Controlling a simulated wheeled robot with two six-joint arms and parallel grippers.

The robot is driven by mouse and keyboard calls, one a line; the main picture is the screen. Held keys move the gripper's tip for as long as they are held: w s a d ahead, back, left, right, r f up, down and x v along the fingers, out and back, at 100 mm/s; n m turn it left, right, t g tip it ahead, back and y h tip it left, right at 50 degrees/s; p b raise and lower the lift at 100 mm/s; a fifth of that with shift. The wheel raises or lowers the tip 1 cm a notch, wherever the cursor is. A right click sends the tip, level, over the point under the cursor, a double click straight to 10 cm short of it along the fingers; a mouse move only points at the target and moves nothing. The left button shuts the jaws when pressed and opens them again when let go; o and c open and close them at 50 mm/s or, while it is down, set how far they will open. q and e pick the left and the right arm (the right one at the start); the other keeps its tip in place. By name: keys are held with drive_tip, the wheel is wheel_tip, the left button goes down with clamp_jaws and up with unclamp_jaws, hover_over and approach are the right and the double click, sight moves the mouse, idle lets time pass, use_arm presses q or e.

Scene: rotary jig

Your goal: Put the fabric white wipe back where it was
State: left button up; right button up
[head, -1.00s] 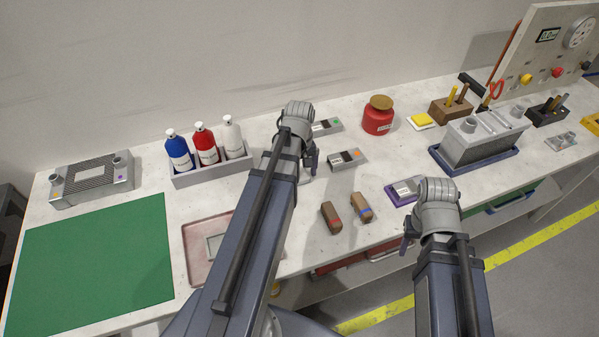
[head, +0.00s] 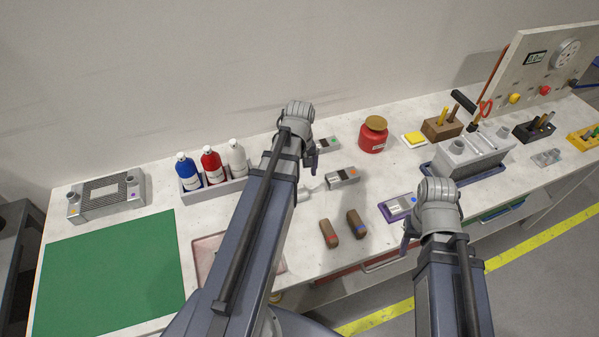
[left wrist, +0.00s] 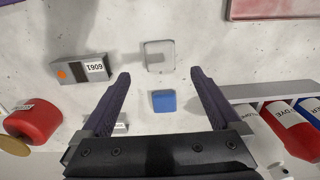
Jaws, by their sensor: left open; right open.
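A pale, whitish, rounded square (left wrist: 159,55) that looks like the white wipe lies flat on the bench in the left wrist view. In the head view only a pale edge (head: 303,194) shows beside my left arm, which hides the rest. My left gripper (head: 311,160) is open and empty above the bench. In the left wrist view its fingers (left wrist: 160,88) stand apart, with a small blue block (left wrist: 163,102) visible between them on the bench. My right gripper (head: 408,238) is open, low at the front edge near a purple-based device (head: 397,208).
Grey labelled boxes (head: 342,177), a red jar (head: 373,135) and two brown blocks (head: 328,233) lie around the middle. A bottle rack (head: 210,190) and green mat (head: 110,270) are at left. A pink tray (head: 205,256) sits near the front. A grey jig (head: 472,158) stands at right.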

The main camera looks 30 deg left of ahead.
use_arm(q)
wheel_tip(320, 180, up, 3)
drive_tip(key=shift+r+p, duration=0.1)
drive_tip(key=shift+p, duration=0.95)
use_arm(e)
wheel_tip(320, 180, up, 3)
drive_tip(key=shift+r, duration=0.1)
use_arm(q)
drive_tip(key=s+d+m, duration=0.2)
drive_tip(key=d+m, duration=0.2)
drive_tip(key=d, duration=0.4)
drive_tip(key=s+d+m, duration=0.3)
drive_tip(key=d+m, duration=0.2)
drive_tip(key=d, duration=0.3)
drive_tip(key=s+d+m+y, duration=0.1)
drive_tip(key=d+m, duration=0.3)
drive_tip(key=d, duration=0.4)
drive_tip(key=shift+s+d+m, duration=0.4)
drive_tip(key=shift+s, duration=0.4)
